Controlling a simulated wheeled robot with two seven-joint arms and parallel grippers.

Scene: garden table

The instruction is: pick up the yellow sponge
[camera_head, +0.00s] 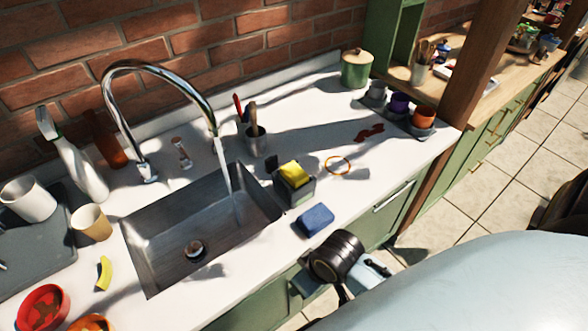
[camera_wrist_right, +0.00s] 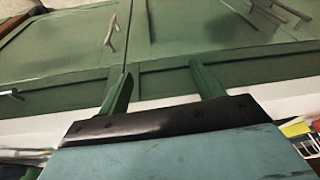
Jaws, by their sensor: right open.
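The yellow sponge (camera_head: 291,173) sits in a small dark holder (camera_head: 296,192) on the white counter, just right of the sink. Its lower part is hidden by the holder. A blue sponge (camera_head: 316,219) lies on the counter in front of the holder. My right gripper (camera_wrist_right: 161,72) is open and empty in the wrist view, its two green fingers apart in front of green cabinet fronts. The yellow sponge does not show in the wrist view. My left gripper is not in view.
A steel sink (camera_head: 190,262) with running water and a tall tap (camera_head: 108,95) lies left of the holder. A utensil cup (camera_head: 255,142) stands behind it. An orange ring (camera_head: 338,165) lies to the right. Small coloured cups stand on a tray (camera_head: 388,117) farther right.

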